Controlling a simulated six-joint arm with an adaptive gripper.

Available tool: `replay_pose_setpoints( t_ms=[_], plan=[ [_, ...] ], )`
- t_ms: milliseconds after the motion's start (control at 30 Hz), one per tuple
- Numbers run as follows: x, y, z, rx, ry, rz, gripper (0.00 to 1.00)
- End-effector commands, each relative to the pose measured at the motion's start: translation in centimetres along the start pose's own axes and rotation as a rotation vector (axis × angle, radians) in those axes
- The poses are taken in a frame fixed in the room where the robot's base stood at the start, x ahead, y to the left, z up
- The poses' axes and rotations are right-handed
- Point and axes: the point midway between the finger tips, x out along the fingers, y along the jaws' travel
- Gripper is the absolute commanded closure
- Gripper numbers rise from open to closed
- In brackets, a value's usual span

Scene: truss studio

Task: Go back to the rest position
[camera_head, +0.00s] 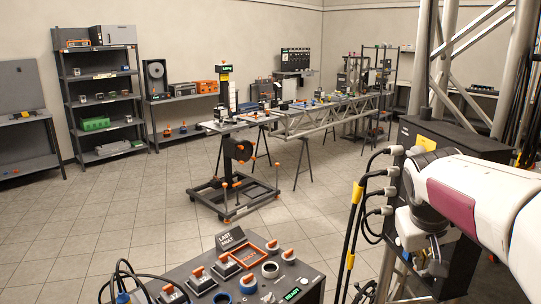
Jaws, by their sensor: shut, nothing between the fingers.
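My arm comes in from the right edge, with a white link, a maroon band and a grey joint. Below that joint hangs a white wrist part, and under it my gripper (434,264) shows small and dark against a black cabinet (459,141). The gripper is shut and holds nothing. Its fingertips are hard to make out. It is to the right of the control console (206,291) and apart from it.
Black cables with yellow bands (354,215) hang just left of my arm. A truss tower (474,50) stands behind it. A wheeled stand (236,190), a truss bench (318,118) and shelves (100,102) are farther back. The tiled floor (100,222) at left is clear.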

Motion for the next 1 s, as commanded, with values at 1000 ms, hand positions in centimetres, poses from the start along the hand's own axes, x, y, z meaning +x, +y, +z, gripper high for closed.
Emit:
replay_pose_setpoints(
  t_ms=[1000],
  plan=[
    [-6.0,-11.9,21.6,0.085,-0.018,-0.256,1.00]
  ],
)
